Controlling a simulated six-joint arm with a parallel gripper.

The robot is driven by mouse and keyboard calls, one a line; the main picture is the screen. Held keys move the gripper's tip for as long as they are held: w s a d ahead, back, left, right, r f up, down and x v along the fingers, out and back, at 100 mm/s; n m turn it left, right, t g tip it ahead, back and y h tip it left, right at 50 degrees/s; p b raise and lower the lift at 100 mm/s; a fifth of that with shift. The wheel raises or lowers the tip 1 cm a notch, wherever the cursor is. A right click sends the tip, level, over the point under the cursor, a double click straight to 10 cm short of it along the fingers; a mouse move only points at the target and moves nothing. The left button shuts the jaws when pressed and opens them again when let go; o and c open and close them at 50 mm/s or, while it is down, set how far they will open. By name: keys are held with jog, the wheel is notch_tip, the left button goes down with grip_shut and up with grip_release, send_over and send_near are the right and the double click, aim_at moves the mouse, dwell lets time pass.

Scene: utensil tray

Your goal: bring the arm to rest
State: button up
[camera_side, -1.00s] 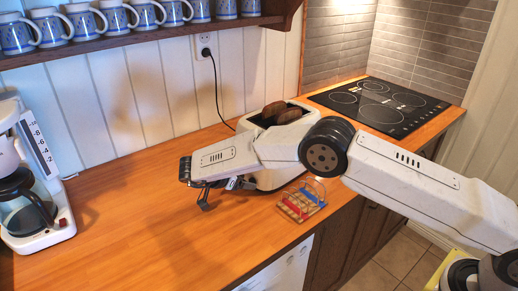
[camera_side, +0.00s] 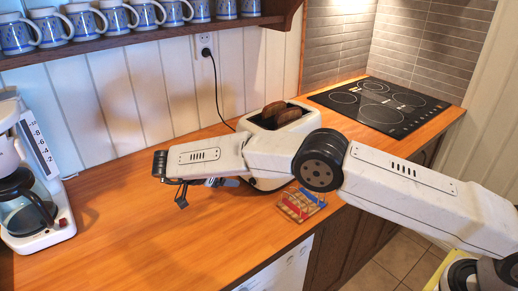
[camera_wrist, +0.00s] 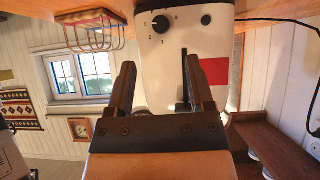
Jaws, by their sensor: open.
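My gripper (camera_side: 172,184) is held above the wooden counter (camera_side: 130,220) in the side view, left of the toaster, with nothing seen in it. In the wrist view my gripper (camera_wrist: 161,85) shows two dark fingers standing apart with a gap between them. The white toaster (camera_side: 312,119) holds brown bread slices (camera_side: 282,114); my arm hides part of it. In the wrist view the toaster (camera_wrist: 165,55) shows its knob, lever slot and a red patch beyond the fingers.
A wire rack on a wooden base (camera_side: 300,204) with red and blue parts stands near the counter's front edge, close under my arm. A coffee maker (camera_side: 40,215) stands at left. Mugs (camera_side: 83,22) line a shelf; a black hob (camera_side: 380,106) is behind. The counter's middle is clear.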

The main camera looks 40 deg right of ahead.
jog(key=w+r+n+t+y, duration=0.2)
jog(key=w+r+t+y, duration=0.1)
jog(key=r+t, duration=0.35)
jog(key=w+r+n+t+y, duration=0.3)
jog(key=r+t+y, duration=0.1)
jog(key=r+t, duration=0.25)
jog(key=s+d+f+n+g+y, duration=0.1)
jog(key=s+d+f+n+g, duration=0.2)
jog(key=s, duration=0.8)
jog(key=s+d+f+n+g+y, duration=0.1)
jog(key=s+d+f+n+g, duration=0.2)
jog(key=s+d, duration=0.4)
jog(key=s+d+f+n+g+y, duration=0.1)
jog(key=s+d+f+n+g, duration=0.3)
jog(key=s, duration=1.2)
jog(key=d+n, duration=0.1)
jog(key=n, duration=0.1)
jog(key=shift+d+f+n+y, duration=0.2)
jog(key=shift+d+n+y, duration=0.1)
jog(key=shift+n+y, duration=0.1)
